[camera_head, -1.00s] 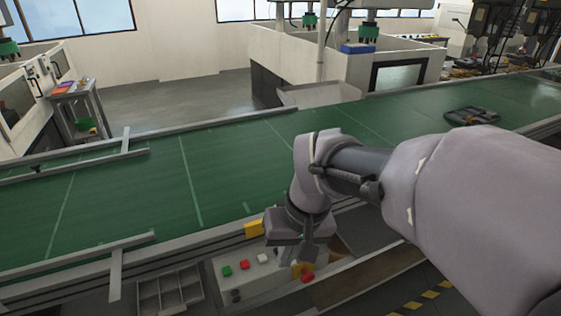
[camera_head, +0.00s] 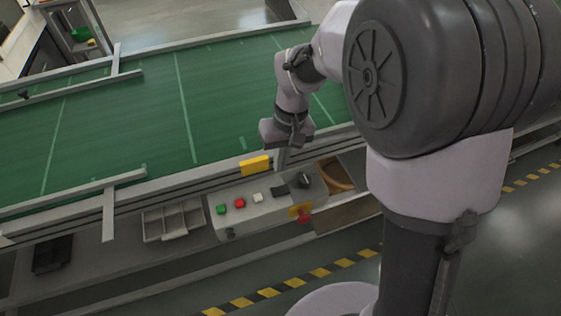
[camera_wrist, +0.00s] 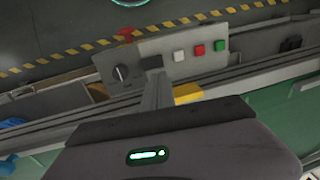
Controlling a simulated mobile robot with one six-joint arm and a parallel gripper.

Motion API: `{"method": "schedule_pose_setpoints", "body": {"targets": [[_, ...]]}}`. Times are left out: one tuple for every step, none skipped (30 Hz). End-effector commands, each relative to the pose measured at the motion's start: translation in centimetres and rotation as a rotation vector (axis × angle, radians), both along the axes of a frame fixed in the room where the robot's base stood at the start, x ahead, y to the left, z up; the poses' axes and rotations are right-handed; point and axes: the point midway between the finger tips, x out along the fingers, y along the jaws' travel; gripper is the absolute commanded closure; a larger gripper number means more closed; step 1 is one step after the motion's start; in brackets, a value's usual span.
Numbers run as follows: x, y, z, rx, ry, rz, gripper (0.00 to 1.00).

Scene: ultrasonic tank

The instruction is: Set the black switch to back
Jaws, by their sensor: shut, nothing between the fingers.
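The control panel (camera_head: 235,192) sits at the front edge of the green conveyor. A flat black switch (camera_head: 281,190) is on it, right of the white button (camera_head: 258,197). A dark round knob (camera_head: 304,181) stands right of the switch; in the wrist view the knob (camera_wrist: 122,73) shows left of the fingers. My gripper (camera_head: 281,166) is shut and empty, behind the black switch near the conveyor rail. In the wrist view my fingertips (camera_wrist: 157,77) reach toward a dark piece at the switch's place, partly covering it. I cannot tell whether they touch, nor which way the switch is set.
A green button (camera_head: 221,209) and a red button (camera_head: 240,203) are left of the white one. A yellow block (camera_head: 255,166) sits on the rail beside my gripper. A grey divided tray (camera_head: 174,220) lies left of the panel, an open bin (camera_head: 335,176) right.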

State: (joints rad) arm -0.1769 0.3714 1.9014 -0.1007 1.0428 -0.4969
Motion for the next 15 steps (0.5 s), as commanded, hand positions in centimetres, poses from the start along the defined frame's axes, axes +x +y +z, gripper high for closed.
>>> {"method": "schedule_pose_setpoints", "body": {"targets": [[-0.1,0.1,-1.7,-0.001,0.003,0.001,1.0],[-0.1,0.2,-2.3,-0.001,0.003,0.001,1.0],[-0.1,0.3,-3.2,0.0,0.001,0.001,1.0],[-0.2,0.4,-3.8,-0.001,0.002,0.001,1.0],[-0.2,0.5,-4.5,-0.001,0.002,0.001,1.0],[-0.2,0.6,-5.3,-0.001,0.002,0.001,1.0],[-0.3,0.7,-5.9,-0.001,0.002,0.001,1.0],[-0.3,0.8,-6.5,0.0,0.001,0.001,1.0],[-0.3,0.9,-7.2,0.0,0.001,0.0,1.0],[-0.3,1.0,-7.6,0.0,0.001,0.0,1.0],[-0.3,1.0,-8.0,0.0,0.001,0.0,1.0],[-0.3,1.1,-8.5,0.0,0.0,0.001,1.0],[-0.3,1.1,-8.8,0.0,0.0,0.001,1.0],[-0.3,1.2,-9.0,0.0,0.0,0.001,1.0],[-0.4,1.2,-9.2,0.0,0.0,0.001,1.0]]}}
